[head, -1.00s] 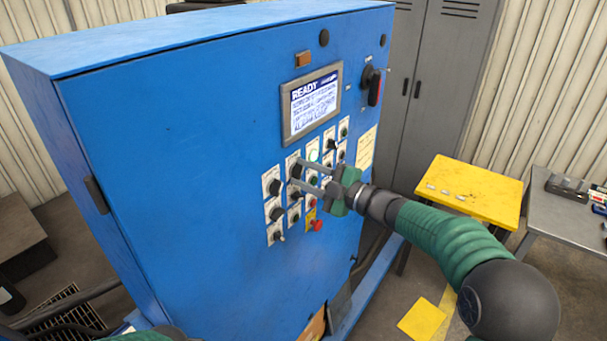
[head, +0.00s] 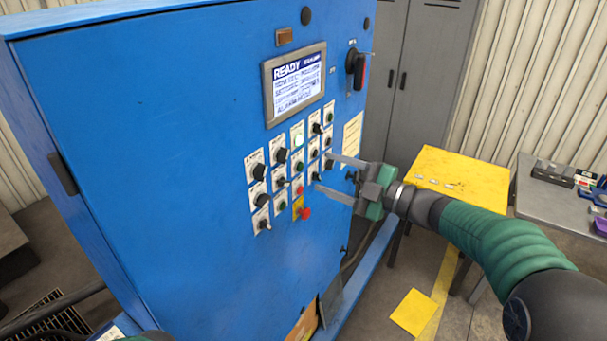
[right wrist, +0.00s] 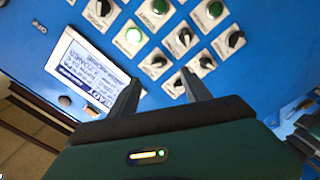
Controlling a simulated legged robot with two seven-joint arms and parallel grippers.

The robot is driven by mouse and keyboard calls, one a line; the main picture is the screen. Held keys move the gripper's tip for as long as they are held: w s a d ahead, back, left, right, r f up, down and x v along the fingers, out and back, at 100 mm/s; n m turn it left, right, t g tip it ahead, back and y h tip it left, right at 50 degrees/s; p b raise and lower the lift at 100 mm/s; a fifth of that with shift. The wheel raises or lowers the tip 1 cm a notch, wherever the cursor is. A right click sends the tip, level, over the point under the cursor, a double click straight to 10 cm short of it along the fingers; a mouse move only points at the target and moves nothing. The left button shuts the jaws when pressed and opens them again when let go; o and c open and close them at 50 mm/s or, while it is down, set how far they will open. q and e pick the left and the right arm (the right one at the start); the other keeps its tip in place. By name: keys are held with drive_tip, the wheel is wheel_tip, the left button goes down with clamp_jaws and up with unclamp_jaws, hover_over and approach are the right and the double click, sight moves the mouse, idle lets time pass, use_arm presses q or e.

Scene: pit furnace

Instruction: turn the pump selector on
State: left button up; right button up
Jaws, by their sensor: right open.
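The blue cabinet's control panel carries several black selector knobs on white plates in the head view. Their labels are too small to read, so I cannot tell which is the pump selector. Two larger knobs are the upper left knob (head: 258,171) and the knob at the top of the second column (head: 279,155). My right gripper (head: 324,172) is open and empty, its fingers pointing left at the panel's right-hand columns. In the right wrist view, the open fingers (right wrist: 161,75) frame small knobs such as a black knob (right wrist: 178,83). My left gripper is not visible.
A lit screen (head: 296,84) reads READY above the knobs. A red mushroom button (head: 305,213) sticks out below them. A red-and-black rotary switch (head: 357,70) is at upper right. A yellow table (head: 470,170) and grey bench (head: 545,205) stand right of the cabinet.

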drive_tip(key=b+v, duration=0.1)
drive_tip(key=v, duration=0.5)
drive_tip(key=shift+d, duration=0.35)
drive_tip(key=shift+f, duration=0.1)
